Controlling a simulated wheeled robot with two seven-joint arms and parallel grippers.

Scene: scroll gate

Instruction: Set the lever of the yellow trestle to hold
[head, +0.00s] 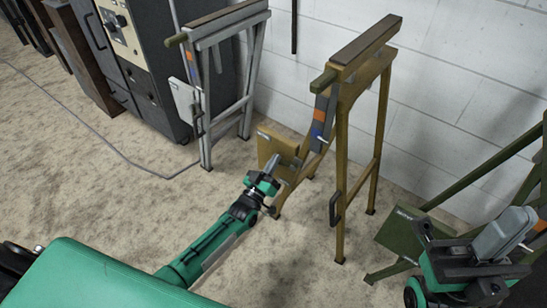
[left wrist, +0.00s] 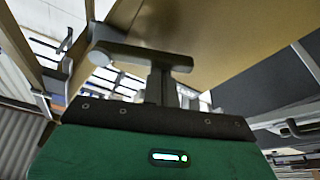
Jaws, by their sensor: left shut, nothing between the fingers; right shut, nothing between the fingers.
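The yellow trestle (head: 345,90) stands upright in the middle of the head view. A dark strip (head: 325,98) with an orange mark (head: 320,115) and a blue mark (head: 317,132) hangs on its near end. A thin lever-like piece (head: 323,140) shows by the blue mark; its exact setting is too small to tell. My left gripper (head: 273,163) is shut and empty in front of the trestle's yellow panel (head: 276,146), left of and below the strip; I cannot tell if it touches the panel. My right gripper (head: 508,226) is shut and empty at the right.
A grey trestle (head: 232,32) stands behind to the left, beside a dark cabinet (head: 160,60). A green trestle (head: 480,175) with a green panel (head: 400,232) is near my right gripper. A dark handle (head: 334,208) sits on the yellow trestle's leg. A white wall (head: 450,80) stands behind.

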